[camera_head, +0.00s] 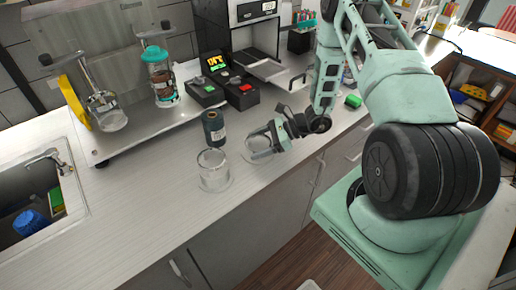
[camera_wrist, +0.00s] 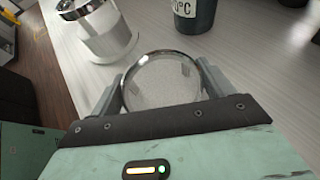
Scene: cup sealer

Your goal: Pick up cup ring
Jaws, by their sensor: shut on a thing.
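My gripper (camera_head: 266,145) is low over the counter, just right of a clear glass cup (camera_head: 213,171). In the wrist view its two fingers (camera_wrist: 160,82) close on opposite sides of the round cup ring (camera_wrist: 157,54), which has a shiny rim and a clear middle. In the head view the ring (camera_head: 256,143) shows at the fingertips, partly hidden by the gripper. I cannot tell whether it touches the counter. The cup stands upright on a clear round base and also shows in the wrist view (camera_wrist: 108,38), upper left.
A dark labelled canister (camera_head: 213,128) stands close behind the cup and gripper; it also shows in the wrist view (camera_wrist: 192,14). Behind are black control boxes (camera_head: 238,92), a teal-lidded jar (camera_head: 161,78) and a machine (camera_head: 253,35). A sink (camera_head: 35,190) is left. The counter's front left is clear.

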